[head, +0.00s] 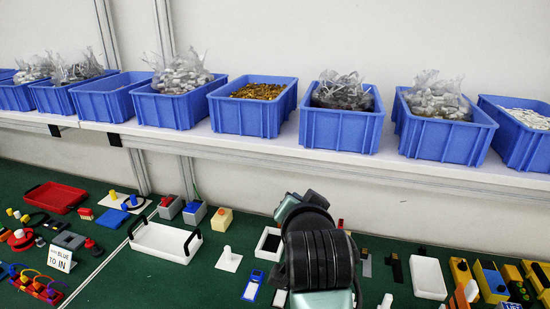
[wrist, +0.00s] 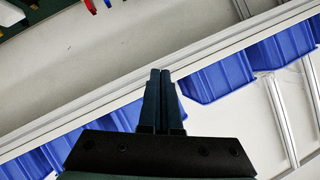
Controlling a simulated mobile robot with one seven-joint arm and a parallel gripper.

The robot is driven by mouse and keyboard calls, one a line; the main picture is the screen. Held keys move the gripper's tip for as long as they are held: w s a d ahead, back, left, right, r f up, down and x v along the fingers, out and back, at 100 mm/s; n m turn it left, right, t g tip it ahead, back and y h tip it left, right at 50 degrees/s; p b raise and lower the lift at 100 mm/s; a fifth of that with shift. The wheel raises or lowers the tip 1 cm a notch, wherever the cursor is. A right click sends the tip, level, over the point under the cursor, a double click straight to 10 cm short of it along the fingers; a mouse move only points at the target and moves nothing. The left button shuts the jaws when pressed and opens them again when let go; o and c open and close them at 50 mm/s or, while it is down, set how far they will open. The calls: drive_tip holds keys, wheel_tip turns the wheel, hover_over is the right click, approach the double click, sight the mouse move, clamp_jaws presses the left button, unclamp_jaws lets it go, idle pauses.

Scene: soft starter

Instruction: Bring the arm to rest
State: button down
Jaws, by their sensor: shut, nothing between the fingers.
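My gripper (wrist: 160,72) shows in the wrist view with its two dark fingers together, shut and empty. It points toward the pale wall and the shelf edge, with blue bins behind and beside the fingers. In the head view my arm rises from the bottom, right of centre, in front of the green table. The gripper itself cannot be made out there.
A shelf (head: 235,145) carries several blue bins (head: 340,130) with bagged parts. Below it, the green table (head: 190,285) holds a white tray with black handles (head: 163,240), a red tray (head: 56,197), a sign (head: 60,258) and many small parts. My arm hides some of the table.

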drive_tip(key=s+a+r+n+t+b, duration=0.15)
drive_tip(key=s+r+t, duration=0.25)
drive_tip(key=r, duration=0.5)
drive_tip(key=s+a+r+n+t+b, duration=0.1)
drive_tip(key=s+a+r+n+t, duration=0.25)
drive_tip(key=r, duration=0.55)
drive_tip(key=s+r+n+t+b, duration=0.1)
drive_tip(key=s+r+t+b, duration=0.1)
drive_tip(key=s+r+t, duration=0.4)
drive_tip(key=s+d+r, duration=0.1)
drive_tip(key=s+r, duration=0.4)
drive_tip(key=s, duration=0.2)
drive_tip(key=shift+s+n, duration=0.3)
drive_tip(key=shift+s, duration=0.05)
drive_tip(key=shift+t, duration=0.25)
